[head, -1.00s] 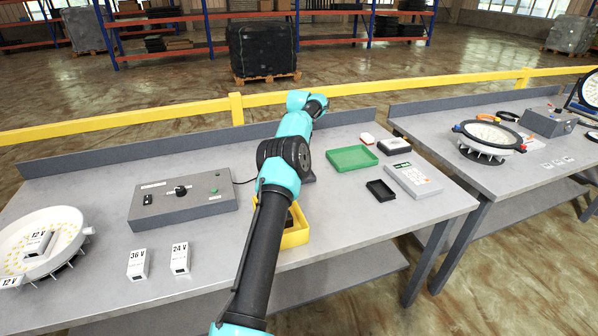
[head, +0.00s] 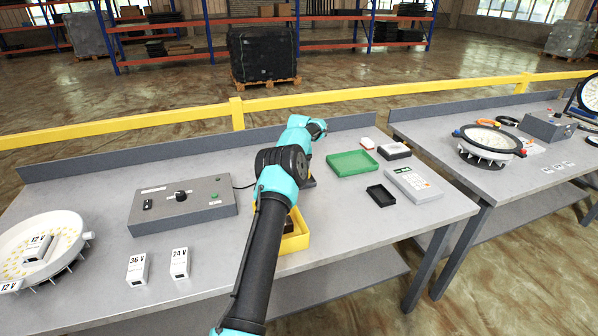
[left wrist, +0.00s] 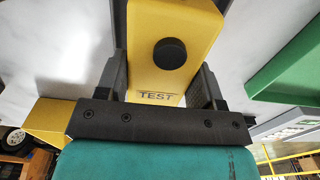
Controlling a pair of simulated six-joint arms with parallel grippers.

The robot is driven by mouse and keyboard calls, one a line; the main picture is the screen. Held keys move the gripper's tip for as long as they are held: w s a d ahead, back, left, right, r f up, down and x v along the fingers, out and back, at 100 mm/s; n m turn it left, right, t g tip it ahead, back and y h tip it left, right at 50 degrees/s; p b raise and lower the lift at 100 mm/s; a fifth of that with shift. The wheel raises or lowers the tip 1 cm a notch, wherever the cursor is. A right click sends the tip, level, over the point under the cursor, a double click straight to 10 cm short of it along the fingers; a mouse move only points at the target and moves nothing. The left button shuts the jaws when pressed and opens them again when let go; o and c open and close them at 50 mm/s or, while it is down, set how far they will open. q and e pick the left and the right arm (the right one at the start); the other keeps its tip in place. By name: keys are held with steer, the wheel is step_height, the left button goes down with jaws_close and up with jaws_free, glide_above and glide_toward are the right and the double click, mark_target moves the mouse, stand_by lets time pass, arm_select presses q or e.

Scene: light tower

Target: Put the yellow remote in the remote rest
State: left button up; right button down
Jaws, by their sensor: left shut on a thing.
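The yellow remote (left wrist: 175,40), with a round black button and the word TEST, is between the fingers of my left gripper (left wrist: 162,80) in the left wrist view. The gripper is shut on it. In the head view my arm hides the remote and the gripper's fingers. A small black open tray (head: 381,195) lies on the bench to the right of my arm; it may be the remote rest, but I cannot tell for sure. My right gripper is in neither view.
A yellow bin (head: 302,240) is partly behind my arm. A grey control box (head: 182,204), two white blocks marked 36 V (head: 137,269) and 24 V (head: 180,263), and a round white lamp (head: 45,245) stand left.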

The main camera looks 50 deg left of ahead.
arm_select(q)
steer(key=shift+f, duration=1.2)
steer(key=shift+f, duration=0.15)
steer(key=o, duration=0.8)
steer(key=shift+c, duration=0.2)
step_height(320, 180, up, 12)
steer(key=shift+r, duration=0.15)
